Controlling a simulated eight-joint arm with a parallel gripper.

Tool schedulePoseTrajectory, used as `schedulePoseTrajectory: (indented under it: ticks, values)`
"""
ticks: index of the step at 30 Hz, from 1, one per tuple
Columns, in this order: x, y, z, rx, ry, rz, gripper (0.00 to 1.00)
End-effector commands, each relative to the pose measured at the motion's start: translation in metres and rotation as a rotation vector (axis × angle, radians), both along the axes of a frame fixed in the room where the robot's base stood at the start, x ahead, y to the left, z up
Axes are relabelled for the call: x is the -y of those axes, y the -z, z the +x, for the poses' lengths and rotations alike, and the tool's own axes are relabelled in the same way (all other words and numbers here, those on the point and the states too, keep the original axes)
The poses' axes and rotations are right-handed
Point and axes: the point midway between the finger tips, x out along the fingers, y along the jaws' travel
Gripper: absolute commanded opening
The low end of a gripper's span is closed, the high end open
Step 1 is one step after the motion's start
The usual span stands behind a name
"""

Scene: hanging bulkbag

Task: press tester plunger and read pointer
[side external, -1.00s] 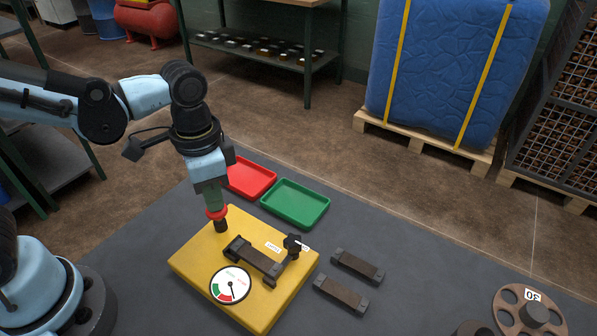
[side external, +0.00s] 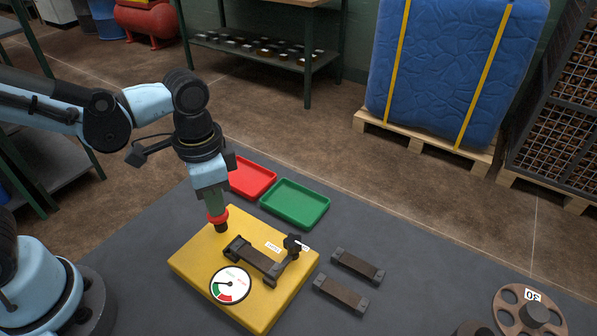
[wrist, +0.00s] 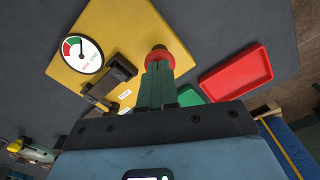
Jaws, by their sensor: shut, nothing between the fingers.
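The yellow tester base (side external: 193,259) lies on the dark table. My gripper (side external: 214,213) is shut, its green fingers pointing down at the tester's red-collared plunger (side external: 217,219) near the base's far left corner. The fingertips appear to touch the plunger's top; the wrist view also shows the red plunger (wrist: 158,54) at the fingertips. A white dial (side external: 230,285) with a red and green sector sits at the front. Its dark pointer points left in the side view, close to one end of the coloured sector. A dark strip (side external: 258,258) lies between black clamps on the base.
A red tray (side external: 266,188) and a green tray (side external: 318,209) lie behind the tester. Two loose dark strips (side external: 357,266) (side external: 341,294) lie to its right. A brown holed disc (side external: 510,310) is at the right front.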

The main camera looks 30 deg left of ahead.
Motion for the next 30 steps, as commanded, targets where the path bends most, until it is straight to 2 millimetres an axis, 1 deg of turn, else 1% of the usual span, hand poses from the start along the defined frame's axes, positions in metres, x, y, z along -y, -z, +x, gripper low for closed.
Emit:
schedulePoseTrajectory:
  ticks: [30]
  values:
    - [0.0,-0.073,0.0,0.001,0.0,0.0,0.0]
